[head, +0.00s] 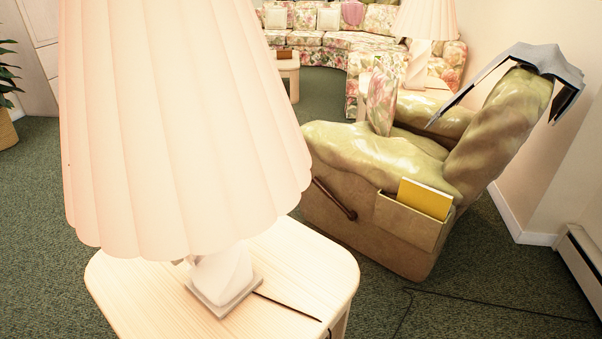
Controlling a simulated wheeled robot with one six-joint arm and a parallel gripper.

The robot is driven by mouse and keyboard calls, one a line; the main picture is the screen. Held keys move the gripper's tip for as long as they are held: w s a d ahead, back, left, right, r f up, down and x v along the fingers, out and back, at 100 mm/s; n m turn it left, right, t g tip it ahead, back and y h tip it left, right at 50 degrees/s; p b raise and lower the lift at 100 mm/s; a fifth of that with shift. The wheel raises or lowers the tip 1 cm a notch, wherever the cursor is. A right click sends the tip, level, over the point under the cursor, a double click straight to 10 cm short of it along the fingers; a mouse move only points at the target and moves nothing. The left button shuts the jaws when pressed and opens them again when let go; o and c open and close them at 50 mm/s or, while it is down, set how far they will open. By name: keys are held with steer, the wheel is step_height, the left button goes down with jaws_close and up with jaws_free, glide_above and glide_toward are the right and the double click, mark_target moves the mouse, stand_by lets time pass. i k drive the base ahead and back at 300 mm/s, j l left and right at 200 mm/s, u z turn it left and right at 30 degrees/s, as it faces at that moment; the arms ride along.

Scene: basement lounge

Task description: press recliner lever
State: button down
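A green recliner (385,160) with a tan side stands right of centre, its backrest tilted back to the right. Its lever (335,199) is a thin dark brown bar on the near tan side, slanting down to the right and ending in a rounded knob. A side pocket (408,219) on the same side holds a yellow book (424,199). A grey cloth is draped over the top of the backrest. My gripper is not in the head view.
A large lamp (175,130) on a light wood side table (300,268) fills the left foreground, close to the recliner. A cord lies on the green carpet (480,285). A floral sofa, another lamp and a small table are behind. A wall and baseboard heater are at right.

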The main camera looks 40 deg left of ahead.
mark_target(352, 216)
steer(key=i+u, duration=0.45)
steer(key=i+l+u, duration=0.1)
steer(key=i+u, duration=0.3)
steer(key=i+l+u, duration=0.25)
steer(key=i+u, duration=0.2)
steer(key=i+l+u, duration=0.9)
steer(key=k+l, duration=0.1)
